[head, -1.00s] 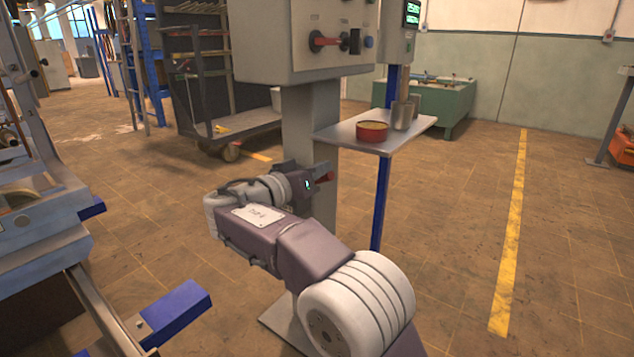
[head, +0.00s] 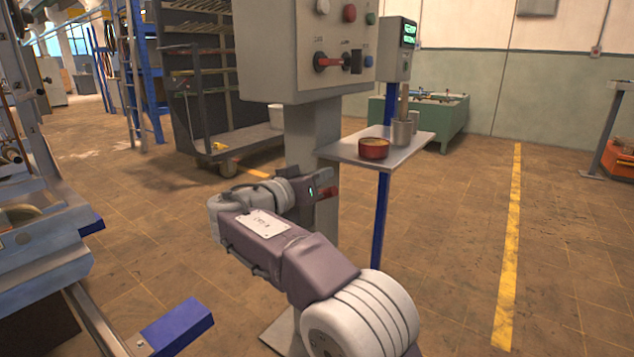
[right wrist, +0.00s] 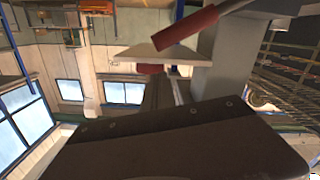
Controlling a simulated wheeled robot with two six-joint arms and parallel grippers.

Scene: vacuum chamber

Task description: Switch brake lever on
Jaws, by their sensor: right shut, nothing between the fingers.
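A red-gripped lever (head: 328,192) sits low at the grey post, below the control box; most of it is hidden behind my right gripper in the head view. In the right wrist view its red grip (right wrist: 187,27) and thin grey rod show slanted at the top, in front of the post. My right gripper (head: 317,188) is shut and empty, close beside the red grip; I cannot tell if they touch. Its dark fingers (right wrist: 190,138) fill the bottom of the right wrist view. My left gripper is not in view.
The control box (head: 278,50) above carries a red-handled switch (head: 330,62) and buttons. A small shelf (head: 350,150) with a red bowl (head: 373,148) and a metal cup (head: 402,134) juts out right of the post.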

